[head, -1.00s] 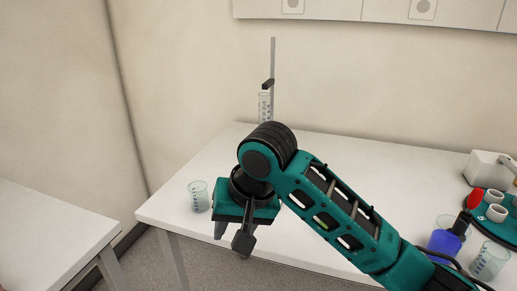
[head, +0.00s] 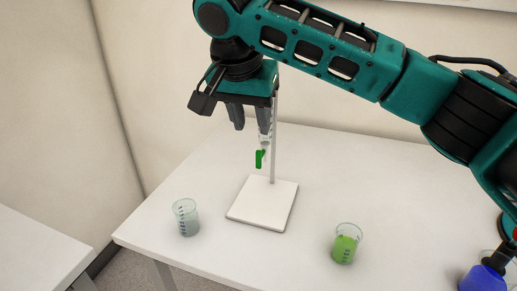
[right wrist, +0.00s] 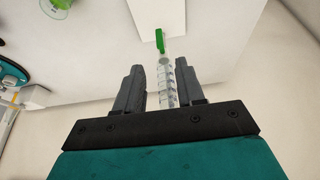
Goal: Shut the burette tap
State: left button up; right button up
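The burette (right wrist: 166,85) is a clear graduated tube on a thin stand rod (head: 274,150). Its green tap (head: 260,159) is near the lower end, above the stand's white base plate (head: 247,212). The tap handle (right wrist: 160,41) looks roughly in line with the tube. My right gripper (head: 250,125) is above the tap, fingers pointing down. In the right wrist view my right gripper (right wrist: 159,78) is open, with the tube showing between its fingers, closer to the right one; I cannot tell if they touch. The tap lies beyond the fingertips. The gripper hides the upper burette. My left gripper is out of view.
An beaker with pale contents (head: 185,218) stands left of the base. A beaker of green liquid (head: 346,245) stands to its right. A blue vessel (head: 484,280) is at the lower right corner. The white table (head: 310,190) between them is clear.

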aim_at(258, 151)
jog(key=x, duration=1)
jog(key=shift+w+f, duration=0.1)
jog(key=shift+f, duration=0.1)
grip_shut()
